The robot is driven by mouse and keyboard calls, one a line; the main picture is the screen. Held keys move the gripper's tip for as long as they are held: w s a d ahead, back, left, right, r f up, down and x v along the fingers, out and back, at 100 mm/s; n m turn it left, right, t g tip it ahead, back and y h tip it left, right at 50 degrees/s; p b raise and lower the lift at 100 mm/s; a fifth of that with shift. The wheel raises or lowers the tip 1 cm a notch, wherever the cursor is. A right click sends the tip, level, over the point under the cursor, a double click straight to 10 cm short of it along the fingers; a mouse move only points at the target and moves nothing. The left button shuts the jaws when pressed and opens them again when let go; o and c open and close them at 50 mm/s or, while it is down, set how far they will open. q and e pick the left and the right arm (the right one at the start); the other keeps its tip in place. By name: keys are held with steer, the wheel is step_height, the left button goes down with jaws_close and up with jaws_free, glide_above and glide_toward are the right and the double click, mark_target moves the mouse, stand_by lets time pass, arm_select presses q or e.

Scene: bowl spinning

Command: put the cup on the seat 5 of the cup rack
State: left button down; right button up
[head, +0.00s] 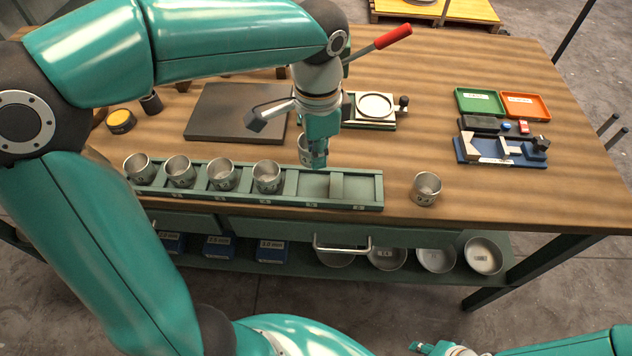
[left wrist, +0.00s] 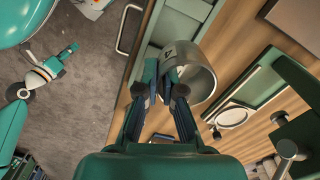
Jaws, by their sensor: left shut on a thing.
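A metal cup (head: 304,149) is held in my left gripper (head: 318,162), above the back edge of the rack, near the first empty seat. In the left wrist view the fingers (left wrist: 166,82) are shut on the wall of the cup (left wrist: 203,82), and a dark mark shows on it. The green cup rack (head: 374,190) runs along the table's front. Cups stand in its left seats, the rightmost of them (head: 267,177) just left of the empty seats. Small seat labels are too small to read surely. My right gripper (head: 424,348) is low at the bottom edge, partly cut off.
Another cup (head: 426,188) stands on the table right of the rack. A dark plate (head: 225,112) and a fixture with a round ring (head: 375,107) lie behind the rack. Green (head: 480,102) and orange (head: 526,106) trays are at the right. The table's right front is clear.

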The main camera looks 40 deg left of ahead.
mark_target(317, 196)
arm_select(q)
step_height(317, 196, down, 9)
steer(key=shift+f, duration=0.15)
stand_by(0.4)
steer(key=shift+b, duration=0.3)
steer(key=c, duration=1.8)
jaws_free()
steer(key=shift+f, duration=0.15)
steer(key=o, duration=0.5)
steer(key=shift+s, duration=0.1)
step_height(317, 196, up, 12)
steer(key=shift+r+p, duration=0.2)
steer(key=shift+p, duration=0.35)
